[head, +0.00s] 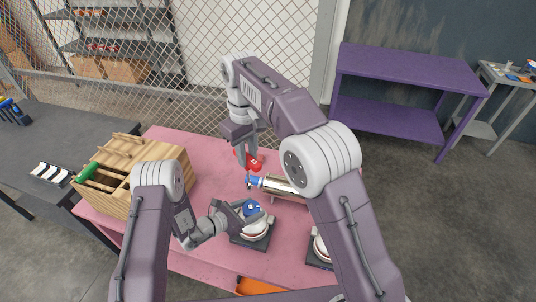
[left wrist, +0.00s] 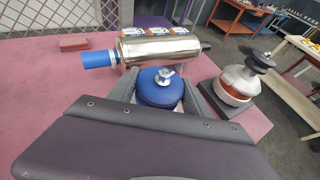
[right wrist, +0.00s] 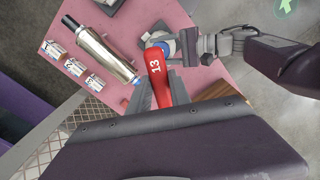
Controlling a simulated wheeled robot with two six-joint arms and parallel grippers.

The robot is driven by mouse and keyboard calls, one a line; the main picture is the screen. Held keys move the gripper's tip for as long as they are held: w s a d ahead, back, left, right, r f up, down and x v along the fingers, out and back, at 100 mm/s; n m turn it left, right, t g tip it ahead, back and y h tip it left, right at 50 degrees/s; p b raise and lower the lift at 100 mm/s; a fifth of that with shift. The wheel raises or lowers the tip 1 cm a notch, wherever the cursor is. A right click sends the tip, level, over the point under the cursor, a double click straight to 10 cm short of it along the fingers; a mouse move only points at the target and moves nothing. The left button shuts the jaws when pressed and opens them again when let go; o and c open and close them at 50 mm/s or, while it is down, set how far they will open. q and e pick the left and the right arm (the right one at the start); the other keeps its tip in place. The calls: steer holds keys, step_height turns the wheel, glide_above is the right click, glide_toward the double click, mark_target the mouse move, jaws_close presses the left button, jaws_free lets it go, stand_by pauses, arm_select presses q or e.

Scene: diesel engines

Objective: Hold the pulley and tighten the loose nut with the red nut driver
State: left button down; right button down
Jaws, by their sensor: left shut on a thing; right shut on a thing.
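The blue pulley (left wrist: 158,92) sits between the fingers of my left gripper (left wrist: 160,98), which is shut on its rim. A metal nut (left wrist: 165,76) on a stud shows at its top; how tight it is cannot be told. In the head view the blue pulley (head: 251,207) is on a dark-based unit on the pink table, with my left gripper (head: 238,213) at it. My right gripper (right wrist: 158,90) is shut on the red nut driver (right wrist: 156,68), marked 13. In the head view my right gripper (head: 243,157) is behind and above the pulley. The driver's tip is hidden.
A shiny metal cylinder with a blue end (left wrist: 158,50) lies just behind the pulley. A wooden box (head: 122,170) stands at the table's left.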

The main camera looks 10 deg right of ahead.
glide_above(248, 183)
steer(key=shift+d+f, duration=0.2)
steer(key=shift+f, duration=3.25)
steer(key=shift+f, duration=0.45)
steer(key=shift+f, duration=0.8)
steer(key=shift+f, duration=0.15)
steer(key=m, duration=0.4)
steer(key=shift+s+m, duration=0.1)
steer(key=shift+m, duration=0.3)
steer(key=m, duration=0.4)
steer(key=shift+a+f+m, duration=0.1)
steer(key=shift+m, duration=0.2)
steer(key=m, duration=0.4)
steer(key=shift+m, duration=0.4)
steer(key=shift+a+f+m, duration=0.1)
steer(key=shift+m, duration=2.7)
